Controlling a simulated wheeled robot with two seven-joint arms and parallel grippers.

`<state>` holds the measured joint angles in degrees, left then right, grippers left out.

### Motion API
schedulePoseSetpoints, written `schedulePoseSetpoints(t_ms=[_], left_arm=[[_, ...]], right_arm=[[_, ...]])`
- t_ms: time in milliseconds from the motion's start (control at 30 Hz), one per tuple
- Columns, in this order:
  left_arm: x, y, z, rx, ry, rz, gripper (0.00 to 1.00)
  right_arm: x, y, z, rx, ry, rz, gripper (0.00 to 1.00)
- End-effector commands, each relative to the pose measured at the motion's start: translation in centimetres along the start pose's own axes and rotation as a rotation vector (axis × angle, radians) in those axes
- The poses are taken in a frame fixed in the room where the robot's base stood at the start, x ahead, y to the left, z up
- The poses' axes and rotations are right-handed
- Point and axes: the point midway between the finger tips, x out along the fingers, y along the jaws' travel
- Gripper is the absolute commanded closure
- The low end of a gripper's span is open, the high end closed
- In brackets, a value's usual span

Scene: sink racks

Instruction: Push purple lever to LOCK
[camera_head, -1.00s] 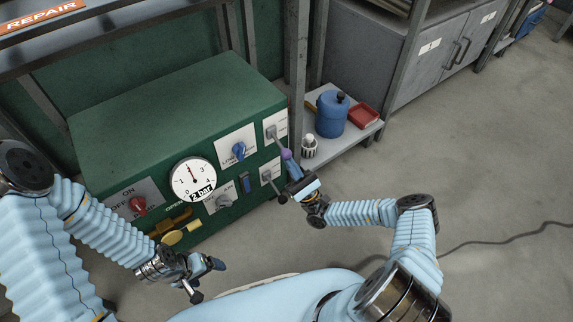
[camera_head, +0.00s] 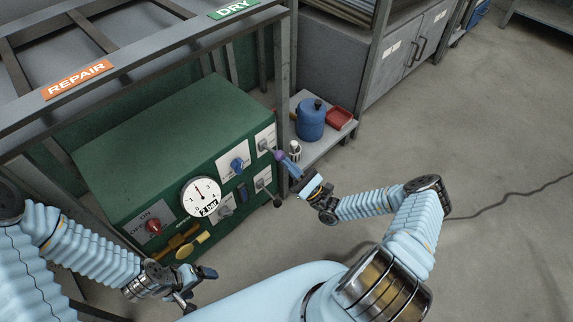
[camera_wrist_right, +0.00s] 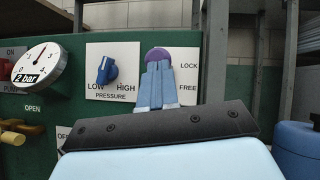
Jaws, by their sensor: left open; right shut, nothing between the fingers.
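The purple lever (camera_head: 280,156) sticks out from a white plate at the right end of the green panel. In the right wrist view its round purple knob (camera_wrist_right: 157,53) stands left of the LOCK and FREE labels, at about the height of LOCK or slightly above. My right gripper (camera_head: 288,166) is shut and empty, its blue fingertips at the knob from below and in front. In the wrist view the fingers (camera_wrist_right: 156,84) overlap the knob's lower part and appear to touch it. They hide the lever's shaft. My left gripper (camera_head: 192,284) is open and empty, low in front of the panel.
Below the purple lever is a dark-knobbed lever (camera_head: 278,203). A blue knob (camera_head: 237,164), a gauge (camera_head: 201,197) and a red switch (camera_head: 153,226) are further left. A shelf at right holds a blue canister (camera_head: 311,122) and red tray (camera_head: 340,118). Floor at right is open.

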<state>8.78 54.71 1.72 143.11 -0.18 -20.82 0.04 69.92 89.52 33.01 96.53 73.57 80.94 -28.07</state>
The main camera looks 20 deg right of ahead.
Motion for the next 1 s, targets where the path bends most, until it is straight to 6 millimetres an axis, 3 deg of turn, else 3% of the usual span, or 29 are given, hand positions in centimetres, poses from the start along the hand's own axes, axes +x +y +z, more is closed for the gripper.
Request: schedulePoseSetpoints(t_ms=[333,1000], left_arm=[[-1.2,0.5,0.0,0.001,-0.001,0.001,0.14],[-1.3,0.5,0.0,0.002,-0.001,0.001,0.14]], right_arm=[[1.1,-0.4,1.6,-0.001,-0.002,-0.001,1.0],[1.3,-0.4,1.7,-0.001,-0.001,-0.001,1.0]])
